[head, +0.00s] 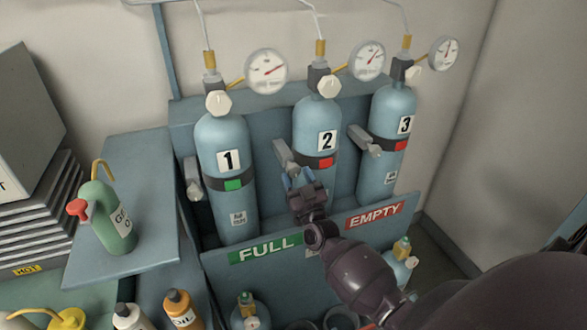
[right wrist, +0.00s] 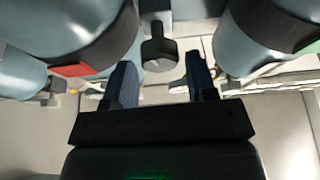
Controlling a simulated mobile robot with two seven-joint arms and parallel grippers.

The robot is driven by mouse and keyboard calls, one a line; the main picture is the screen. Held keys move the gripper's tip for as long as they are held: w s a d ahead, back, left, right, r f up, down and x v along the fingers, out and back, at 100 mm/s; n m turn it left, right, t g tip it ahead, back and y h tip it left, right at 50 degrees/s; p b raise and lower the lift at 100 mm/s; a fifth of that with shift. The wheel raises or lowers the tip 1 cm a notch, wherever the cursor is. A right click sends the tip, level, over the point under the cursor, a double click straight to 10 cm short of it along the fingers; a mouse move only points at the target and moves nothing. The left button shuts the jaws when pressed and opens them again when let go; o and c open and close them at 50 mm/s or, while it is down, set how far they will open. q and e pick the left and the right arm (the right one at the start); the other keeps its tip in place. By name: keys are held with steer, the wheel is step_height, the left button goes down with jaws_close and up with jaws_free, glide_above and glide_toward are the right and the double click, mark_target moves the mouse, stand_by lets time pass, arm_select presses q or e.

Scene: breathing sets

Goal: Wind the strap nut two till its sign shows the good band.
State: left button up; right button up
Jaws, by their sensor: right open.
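Cylinder two (head: 317,130) stands in the middle of the rack, held by a dark strap whose sign (head: 326,162) is red. Its strap nut (head: 284,153), a grey winged piece, sticks out at the strap's left side. My right gripper (head: 298,176) is open just in front of and below this nut. In the right wrist view, the dark nut (right wrist: 158,52) shows beyond and between the open fingertips (right wrist: 160,66), with no visible contact. A red sign (right wrist: 74,70) is at left there. My left gripper is not in view.
Cylinder one (head: 222,145) has a green sign (head: 233,185); cylinder three (head: 394,110) has a red one (head: 401,146). The rack's front panel (head: 230,278) stands below my right gripper. A green bottle (head: 104,215) stands on the left shelf.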

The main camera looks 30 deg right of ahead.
steer(key=shift+x, duration=1.35)
steer(key=c, duration=0.7)
steer(key=shift+o, duration=0.2)
steer(key=shift+w+m+h+p, duration=0.1)
steer(key=shift+m+h+p, duration=0.25)
steer(key=shift+m+h, duration=0.45)
steer(key=m+g+h+p, duration=0.1)
steer(key=m, duration=0.3)
steer(key=shift+m, duration=0.3)
steer(key=shift+h, duration=0.4)
steer(key=o, duration=0.7)
steer(key=shift+c, duration=0.2)
